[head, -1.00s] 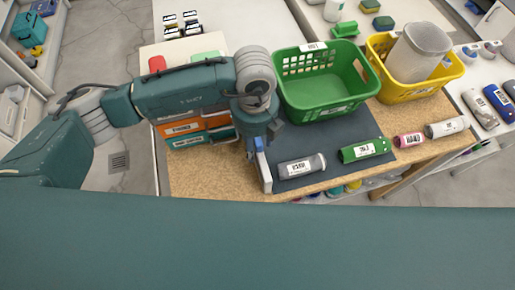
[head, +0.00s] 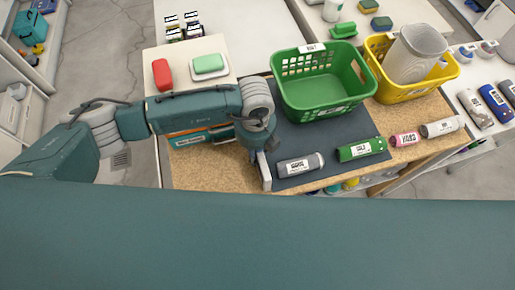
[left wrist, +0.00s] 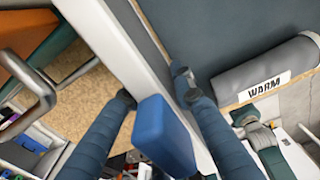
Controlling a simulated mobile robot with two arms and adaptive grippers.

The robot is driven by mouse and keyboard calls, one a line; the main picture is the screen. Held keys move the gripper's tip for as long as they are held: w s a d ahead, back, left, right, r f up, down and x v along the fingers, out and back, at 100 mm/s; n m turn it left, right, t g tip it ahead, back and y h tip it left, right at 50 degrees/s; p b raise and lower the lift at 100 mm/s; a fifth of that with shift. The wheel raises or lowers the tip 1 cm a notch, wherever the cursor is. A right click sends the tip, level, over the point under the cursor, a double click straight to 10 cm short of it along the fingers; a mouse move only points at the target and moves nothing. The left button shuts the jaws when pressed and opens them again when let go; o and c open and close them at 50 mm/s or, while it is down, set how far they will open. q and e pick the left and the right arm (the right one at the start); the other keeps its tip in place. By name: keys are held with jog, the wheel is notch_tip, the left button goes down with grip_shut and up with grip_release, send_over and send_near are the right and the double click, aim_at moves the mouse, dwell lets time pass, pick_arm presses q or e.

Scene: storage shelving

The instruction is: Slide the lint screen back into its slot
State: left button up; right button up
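A slim white panel with a blue tab (left wrist: 165,135), which looks like the lint screen, shows in the left wrist view. In the head view the white panel (head: 264,172) stands at the left edge of the dark mat. My left gripper (left wrist: 153,88) reaches over it, one finger on each side of the panel and tab. A gap shows between the left finger and the tab, so the gripper looks open around it. In the head view the left gripper (head: 258,150) points down, its fingers mostly hidden. I cannot make out the slot. My right gripper is not in view.
A grey cylinder marked WARM (head: 300,165) lies close right of the panel, with a green cylinder (head: 362,149) beyond. A green basket (head: 322,85) and yellow basket (head: 440,82) stand behind. Orange-fronted drawers (head: 190,137) sit left, under my forearm. Bare tabletop (head: 210,172) lies left of the gripper.

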pick_arm(q)
grip_shut()
